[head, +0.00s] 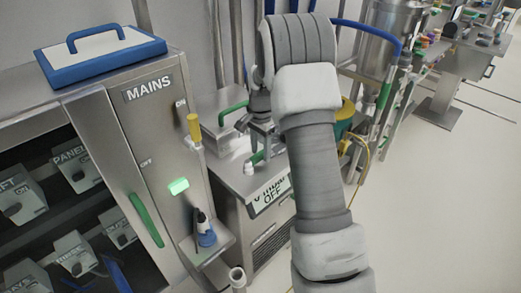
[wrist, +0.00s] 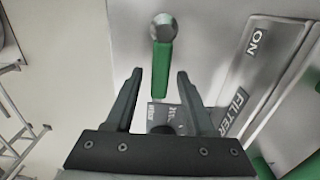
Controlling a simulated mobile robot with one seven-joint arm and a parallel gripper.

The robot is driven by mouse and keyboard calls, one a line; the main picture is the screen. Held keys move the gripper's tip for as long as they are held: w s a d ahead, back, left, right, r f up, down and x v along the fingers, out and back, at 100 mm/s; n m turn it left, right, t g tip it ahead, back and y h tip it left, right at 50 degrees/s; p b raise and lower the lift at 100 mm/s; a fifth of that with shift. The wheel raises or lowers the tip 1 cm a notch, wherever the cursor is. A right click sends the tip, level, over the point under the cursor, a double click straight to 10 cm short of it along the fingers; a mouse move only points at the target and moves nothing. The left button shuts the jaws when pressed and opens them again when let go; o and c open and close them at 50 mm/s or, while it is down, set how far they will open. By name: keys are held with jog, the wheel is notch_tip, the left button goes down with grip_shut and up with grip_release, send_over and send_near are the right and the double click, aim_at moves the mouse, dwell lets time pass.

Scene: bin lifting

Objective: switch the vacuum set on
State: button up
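The vacuum set is a steel cabinet with a sign (head: 270,194) on its front edge; the sign's upper word is partly hidden by my arm and its lower word reads OFF. A green lever (head: 257,158) with a pale knob end sits on its top. In the wrist view the green lever (wrist: 161,70) with a round metal end points away between my finger tips. My gripper (head: 262,140) is open above the cabinet top; the wrist view also shows my gripper (wrist: 160,72) open and empty. I cannot tell whether a finger touches the lever.
A steel box with a green handle (head: 233,112) stands behind; a FILTER/ON panel (wrist: 255,85) is close on the right in the wrist view. The MAINS cabinet (head: 150,130), with a yellow-handled lever (head: 194,128), stands left. A bottle (head: 205,230) sits on a small shelf.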

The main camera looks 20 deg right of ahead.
grip_shut()
jog(key=shift+r, duration=0.1)
dwell(1.1)
